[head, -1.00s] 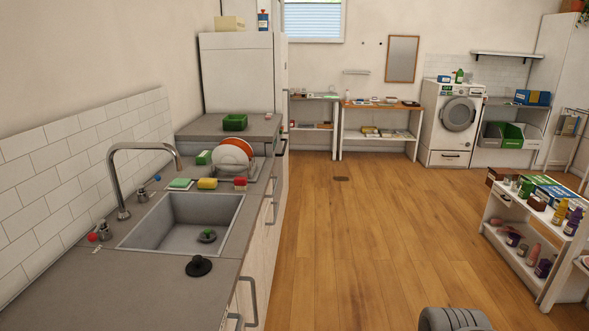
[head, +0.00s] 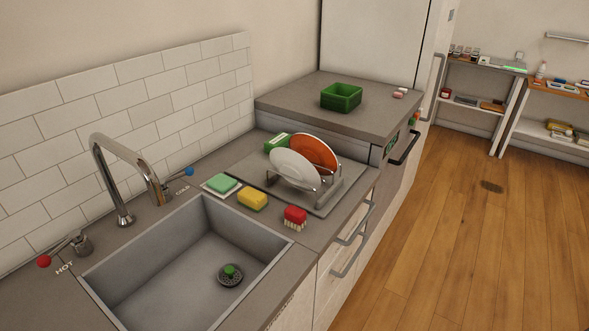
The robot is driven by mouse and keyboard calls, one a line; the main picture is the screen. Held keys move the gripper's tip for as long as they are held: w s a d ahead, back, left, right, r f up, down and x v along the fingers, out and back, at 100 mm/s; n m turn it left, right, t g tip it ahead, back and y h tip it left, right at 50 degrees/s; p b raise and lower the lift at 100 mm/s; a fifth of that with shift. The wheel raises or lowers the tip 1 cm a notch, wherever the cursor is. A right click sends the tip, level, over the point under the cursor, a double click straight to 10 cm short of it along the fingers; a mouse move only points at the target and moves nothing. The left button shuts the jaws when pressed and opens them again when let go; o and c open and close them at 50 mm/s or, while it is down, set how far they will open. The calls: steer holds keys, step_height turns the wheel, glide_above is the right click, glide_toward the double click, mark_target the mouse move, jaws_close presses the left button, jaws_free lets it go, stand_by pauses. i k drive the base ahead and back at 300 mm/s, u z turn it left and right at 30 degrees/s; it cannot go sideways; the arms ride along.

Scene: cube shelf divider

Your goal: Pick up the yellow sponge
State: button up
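The yellow sponge (head: 253,200) lies on the grey counter (head: 300,236), just behind the far edge of the sink, in the head view. It sits between a green sponge (head: 222,184) on a white tray to its left and a red brush (head: 295,216) with pale bristles to its right. The yellow sponge is in full view, with nothing on top of it. My gripper is not in view.
The sink (head: 180,265) holds a strainer with a green knob (head: 230,273). A metal faucet (head: 120,180) arches at the left. A dish rack with a white plate (head: 290,168) and an orange plate (head: 318,151) stands behind the sponge. Floor (head: 440,240) is clear at right.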

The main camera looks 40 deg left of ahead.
mark_target(256, 201)
steer(key=i, duration=1.85)
steer(key=u, duration=3.65)
steer(key=i, duration=0.5)
steer(key=z, duration=0.1)
